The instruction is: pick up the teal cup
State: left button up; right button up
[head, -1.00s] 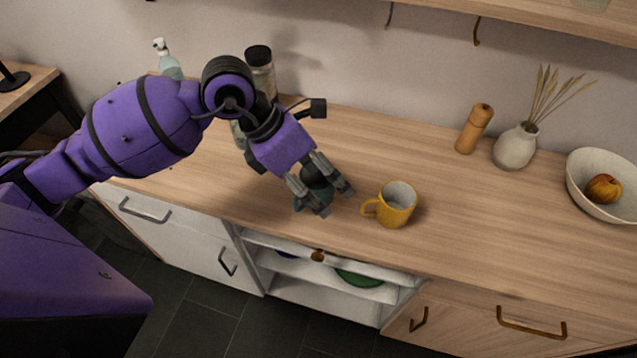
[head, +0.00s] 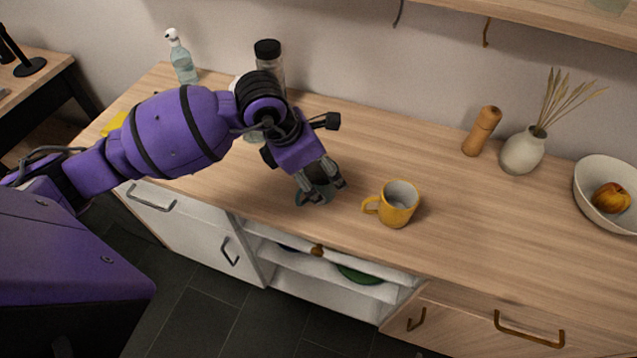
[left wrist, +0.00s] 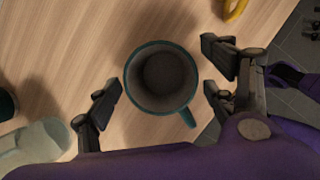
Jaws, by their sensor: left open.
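The teal cup (left wrist: 160,78) stands on the wooden counter, seen from above in the left wrist view. It looks empty, and its handle points to the lower right. In the head view the cup (head: 314,196) is mostly hidden behind my left gripper (head: 322,186). My left gripper (left wrist: 162,80) is open, with fingers on the left and right of the cup. Gaps show between the fingers and the cup wall in the wrist view. My right gripper is not in view.
A yellow mug (head: 398,204) stands close to the right of the cup. A dark-capped jar (head: 269,62) and a spray bottle (head: 181,58) stand behind my arm. A pepper mill (head: 482,131), a vase (head: 522,152) and a bowl (head: 592,203) are farther right.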

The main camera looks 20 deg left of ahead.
pick_arm(q)
jog(key=c, duration=1.5)
jog(key=shift+c, duration=0.2)
jog(key=shift+r, duration=0.15)
jog(key=shift+w+r, duration=0.1)
jog(key=shift+r, duration=0.2)
jog(key=s+r, duration=0.1)
jog(key=r, duration=0.1)
jog(key=s+r, duration=0.1)
jog(key=r, duration=0.2)
jog(key=s+a+r, duration=0.1)
jog(key=s+r, duration=0.1)
jog(key=shift+s+a+r, duration=0.1)
jog(key=shift+r, duration=0.1)
jog(key=s+a+r+p, duration=0.2)
jog(key=s+r+p, duration=0.1)
jog(key=s, duration=0.6)
jog(key=shift+v, duration=0.9)
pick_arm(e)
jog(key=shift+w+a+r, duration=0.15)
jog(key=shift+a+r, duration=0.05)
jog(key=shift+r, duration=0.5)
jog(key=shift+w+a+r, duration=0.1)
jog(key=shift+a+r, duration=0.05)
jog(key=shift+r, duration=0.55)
